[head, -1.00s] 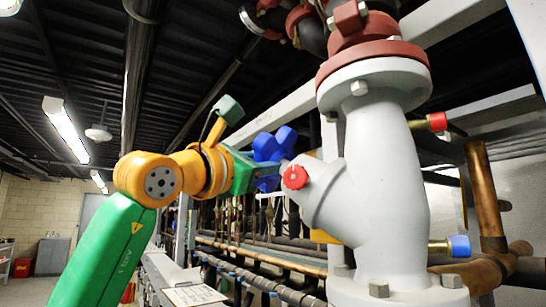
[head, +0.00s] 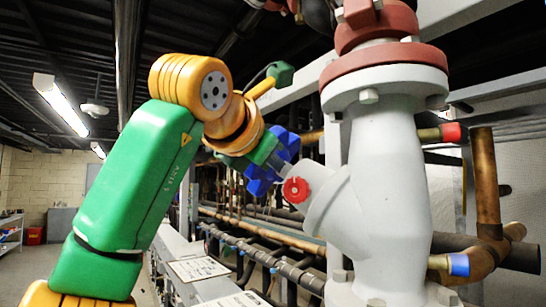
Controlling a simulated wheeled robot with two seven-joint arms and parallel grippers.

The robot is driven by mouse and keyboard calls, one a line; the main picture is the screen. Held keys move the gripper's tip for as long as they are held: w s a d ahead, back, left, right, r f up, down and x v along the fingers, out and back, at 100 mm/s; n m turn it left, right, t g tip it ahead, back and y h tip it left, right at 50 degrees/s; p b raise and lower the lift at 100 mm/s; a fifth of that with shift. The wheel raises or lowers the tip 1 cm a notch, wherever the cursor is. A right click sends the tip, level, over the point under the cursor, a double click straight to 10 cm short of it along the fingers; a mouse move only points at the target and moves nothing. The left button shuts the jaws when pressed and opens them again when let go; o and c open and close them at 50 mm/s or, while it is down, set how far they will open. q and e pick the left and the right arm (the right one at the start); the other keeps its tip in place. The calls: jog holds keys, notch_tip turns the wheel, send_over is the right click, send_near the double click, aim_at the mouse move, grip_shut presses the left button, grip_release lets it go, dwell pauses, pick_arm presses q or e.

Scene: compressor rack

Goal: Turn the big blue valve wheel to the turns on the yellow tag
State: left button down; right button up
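The big blue valve wheel (head: 284,147) is a lobed handwheel on the left-facing stem of a large grey valve body (head: 385,185). My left arm reaches in from the left, and my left gripper (head: 261,154) is at the wheel, overlapping its near upper-left side. The fingertips are hidden against the wheel, so I cannot tell whether they grip it. I cannot make out a yellow tag or any number. My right gripper is not in view.
Copper pipes (head: 484,190) stand at the right, one stub with a blue cap (head: 459,265). Pipe racks run behind and below. Open floor (head: 40,262) lies at the far left.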

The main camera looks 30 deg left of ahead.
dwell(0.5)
pick_arm(q)
jog(key=c, duration=0.7)
grip_release()
jog(key=shift+w+a+f, duration=0.1)
jog(key=shift+w, duration=0.05)
